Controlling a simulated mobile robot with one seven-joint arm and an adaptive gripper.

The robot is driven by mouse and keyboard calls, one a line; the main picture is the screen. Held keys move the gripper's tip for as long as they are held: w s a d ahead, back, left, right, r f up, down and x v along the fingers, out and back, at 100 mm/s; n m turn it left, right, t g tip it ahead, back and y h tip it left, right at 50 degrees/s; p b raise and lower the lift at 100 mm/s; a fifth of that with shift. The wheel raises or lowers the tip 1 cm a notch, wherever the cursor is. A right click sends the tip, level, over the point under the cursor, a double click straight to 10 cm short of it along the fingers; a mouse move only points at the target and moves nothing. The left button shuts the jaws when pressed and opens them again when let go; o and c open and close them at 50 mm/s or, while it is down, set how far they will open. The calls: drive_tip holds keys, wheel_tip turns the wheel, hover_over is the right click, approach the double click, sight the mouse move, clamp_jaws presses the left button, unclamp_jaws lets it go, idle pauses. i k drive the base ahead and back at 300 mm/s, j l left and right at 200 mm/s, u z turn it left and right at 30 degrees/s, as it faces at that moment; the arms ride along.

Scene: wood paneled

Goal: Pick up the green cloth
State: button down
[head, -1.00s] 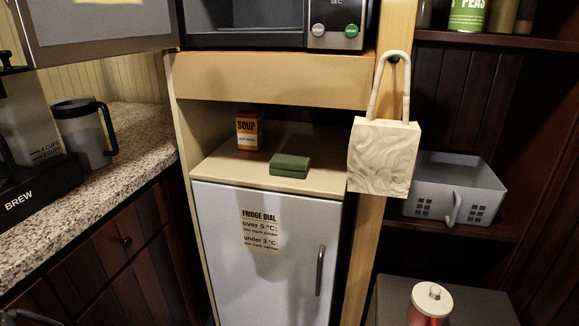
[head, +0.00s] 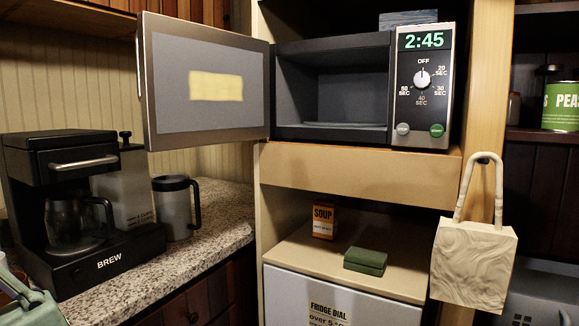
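The green cloth (head: 365,261) lies as a small, thick folded block on the beige shelf (head: 308,259) below the microwave and above the white fridge door. It is to the right of an orange soup box (head: 323,222) and apart from it. Its top and front side are visible, and nothing covers it. I cannot make out my gripper in this view. A grey-green shape (head: 28,303) is cut off at the lower left corner, and I cannot tell what it is.
The microwave (head: 333,85) stands above with its door (head: 205,80) swung open to the left. A cream bag (head: 474,260) hangs on the post right of the shelf. A coffee maker (head: 75,205) and grey jug (head: 177,207) stand on the speckled counter (head: 215,215).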

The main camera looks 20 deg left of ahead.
sight(357, 259)
drive_tip(key=i+j+u, duration=0.1)
drive_tip(key=i+j, duration=0.75)
drive_tip(key=i, duration=0.1)
